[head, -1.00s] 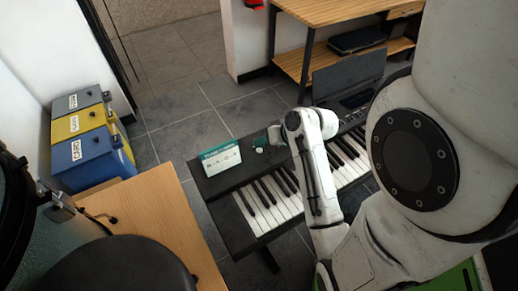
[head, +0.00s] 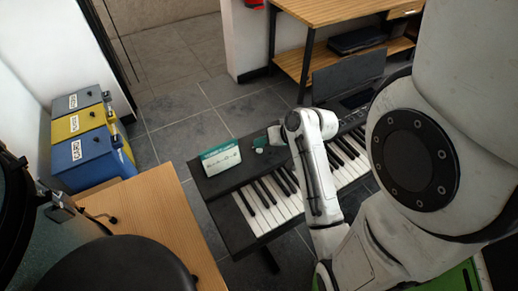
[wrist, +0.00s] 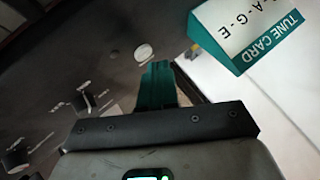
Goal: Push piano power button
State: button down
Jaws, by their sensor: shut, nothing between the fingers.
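The piano is a dark keyboard (head: 219,184) with white and black keys, in the middle of the head view. In the wrist view its dark top panel (wrist: 75,45) carries a white oval button (wrist: 143,52); I cannot read any label on it. My gripper (wrist: 157,70) has teal fingers, shut together and empty. The fingertips show just below the oval in the wrist picture, close to it; I cannot tell whether they touch the panel. In the head view my gripper (head: 260,143) is over the panel behind the keys. My arm hides part of the keyboard.
A teal and white tune card (head: 220,157) stands on the piano's left end, close to my gripper; it also shows in the wrist view (wrist: 250,28). Black knobs (wrist: 80,102) are on the panel. A wooden table (head: 150,215) stands at the left front, with coloured boxes (head: 90,148) behind.

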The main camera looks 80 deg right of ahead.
aim_at(262, 151)
jog(key=shift+f, duration=0.35)
jog(key=shift+f, duration=0.2)
dwell(0.4)
jog(key=shift+r, duration=0.1)
jog(key=shift+r+p, duration=0.55)
jog(key=shift+p, duration=0.3)
notch_tip(262, 151, up, 4)
jog(key=p, duration=0.4)
jog(key=shift+r+p, duration=0.2)
jog(key=shift+p, duration=0.2)
jog(key=shift+r, duration=0.8)
